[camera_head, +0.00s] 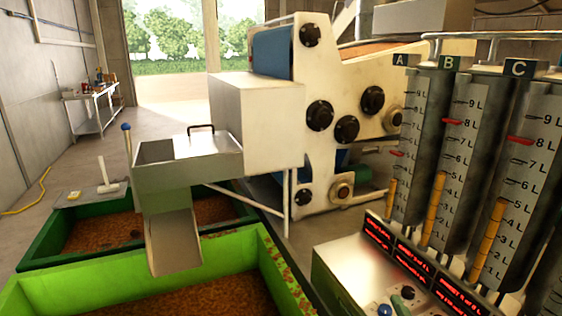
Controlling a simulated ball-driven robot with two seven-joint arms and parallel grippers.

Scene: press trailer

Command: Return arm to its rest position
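Neither of my arms and neither gripper shows in the head view. In front of me is the press machine (325,150), a cream-white body with black round knobs and a blue belt (272,52). A metal hopper with a chute (173,243) hangs at its left side over the bins. On the right stand tall level gauges marked A (411,130), B (459,130) and C (519,180), each with a red marker and an orange column. Below them is a control panel (345,270) with red displays, a black knob and a blue button (384,310).
A bright green bin (60,285) in front and a dark green bin (45,240) behind it hold brown material. A lever with a blue knob (126,127) and a white T-handle (103,170) stand left. A table (93,110) stands by the left wall. Open floor lies left.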

